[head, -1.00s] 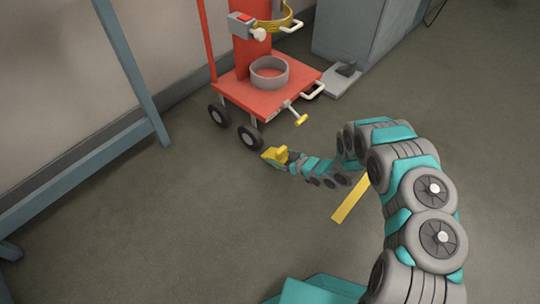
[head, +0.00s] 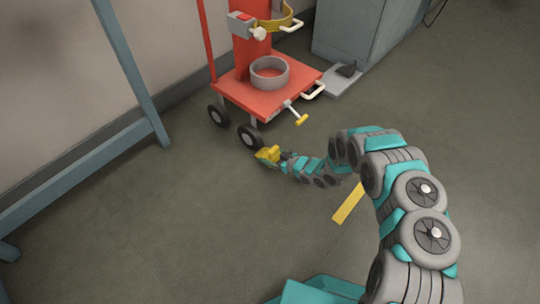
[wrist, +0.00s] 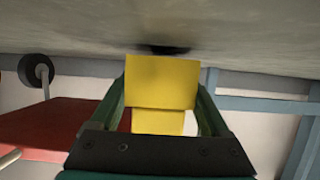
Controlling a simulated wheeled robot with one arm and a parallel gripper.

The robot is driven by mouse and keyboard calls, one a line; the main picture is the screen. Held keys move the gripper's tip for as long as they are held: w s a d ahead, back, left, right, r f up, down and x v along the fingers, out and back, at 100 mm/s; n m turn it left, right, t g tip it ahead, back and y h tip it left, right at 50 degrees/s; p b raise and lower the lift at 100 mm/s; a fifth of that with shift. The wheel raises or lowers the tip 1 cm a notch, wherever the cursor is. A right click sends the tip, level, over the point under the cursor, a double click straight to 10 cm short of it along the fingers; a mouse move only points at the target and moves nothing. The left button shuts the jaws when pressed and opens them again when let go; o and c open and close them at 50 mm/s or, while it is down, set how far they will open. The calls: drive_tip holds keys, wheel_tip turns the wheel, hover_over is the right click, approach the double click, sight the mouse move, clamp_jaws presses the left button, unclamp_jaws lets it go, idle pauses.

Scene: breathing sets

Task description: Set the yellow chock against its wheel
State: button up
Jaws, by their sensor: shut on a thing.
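The yellow chock (head: 267,153) is low at the floor, just in front of the cart's near wheel (head: 249,137) in the head view. In that view they look very close; I cannot tell if they touch. My gripper (head: 272,157) is shut on the chock. In the wrist view the chock (wrist: 161,82) fills the space between the two green fingers of my gripper (wrist: 160,108). A dark patch, perhaps part of the wheel, shows just behind the chock there; most of it is hidden.
The red cart (head: 262,92) carries a grey ring (head: 269,82) and has a yellow-ended lever (head: 301,119) at its front. A blue-grey frame (head: 132,75) stands to the left. A yellow strip (head: 348,203) lies on the floor. The floor left of my arm is clear.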

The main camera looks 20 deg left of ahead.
drive_tip(key=shift+f, duration=0.3)
drive_tip(key=o, duration=1.3)
drive_tip(key=shift+o, duration=1.3)
drive_tip(key=shift+f+b, duration=0.15)
drive_tip(key=shift+b, duration=0.2)
drive_tip(key=shift+r+p, duration=0.6)
drive_tip(key=p+v, duration=0.1)
drive_tip(key=v, duration=1.1)
drive_tip(key=shift+r, duration=0.2)
